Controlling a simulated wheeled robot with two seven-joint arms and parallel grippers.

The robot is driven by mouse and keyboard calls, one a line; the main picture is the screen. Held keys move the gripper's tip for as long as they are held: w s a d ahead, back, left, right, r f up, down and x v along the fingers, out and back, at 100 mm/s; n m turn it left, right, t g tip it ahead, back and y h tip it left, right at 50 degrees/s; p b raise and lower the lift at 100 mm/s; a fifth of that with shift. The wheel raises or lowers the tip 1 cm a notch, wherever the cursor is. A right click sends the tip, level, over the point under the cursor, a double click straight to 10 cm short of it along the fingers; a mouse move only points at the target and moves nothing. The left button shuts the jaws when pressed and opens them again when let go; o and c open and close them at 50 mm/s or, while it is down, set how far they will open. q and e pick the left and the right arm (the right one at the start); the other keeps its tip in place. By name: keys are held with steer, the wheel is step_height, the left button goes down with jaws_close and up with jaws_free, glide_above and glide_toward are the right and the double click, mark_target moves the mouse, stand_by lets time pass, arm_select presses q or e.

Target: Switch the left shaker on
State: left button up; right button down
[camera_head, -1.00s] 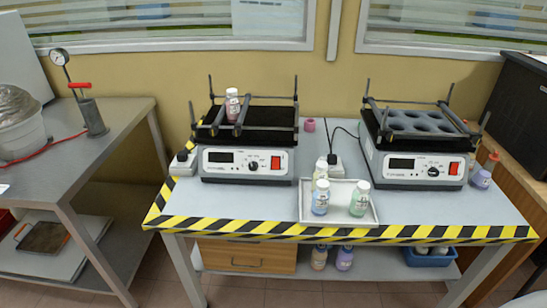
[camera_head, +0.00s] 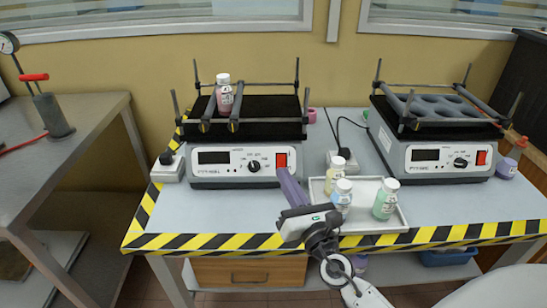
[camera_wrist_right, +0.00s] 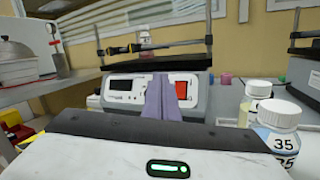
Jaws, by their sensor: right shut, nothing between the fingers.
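The left shaker (camera_head: 232,180) stands at the back left of the table, with a dark display and a black knob (camera_head: 254,166). Its red switch (camera_head: 281,160) is at the right end of the front panel. My right gripper (camera_head: 282,171) is shut and empty, its purple fingers pointing at the panel just below the switch. In the right wrist view, the fingers (camera_wrist_right: 160,92) overlap the panel and the switch (camera_wrist_right: 182,90) shows to their right. I cannot tell whether they touch. The display shows no lit reading. My left gripper is out of view.
A white tray (camera_head: 395,222) with several bottles sits just right of my right gripper. A pink bottle (camera_head: 224,95) lies or stands on the left shaker's platform among its bars. The right shaker (camera_head: 440,165) is at the back right. A power strip (camera_head: 168,168) is left of the left shaker.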

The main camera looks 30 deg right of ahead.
mark_target(281, 162)
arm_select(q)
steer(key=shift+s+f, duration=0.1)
arm_select(e)
steer(key=shift+w+r+n, duration=0.2)
steer(key=shift+r+n, duration=0.1)
steer(key=shift+n, duration=0.2)
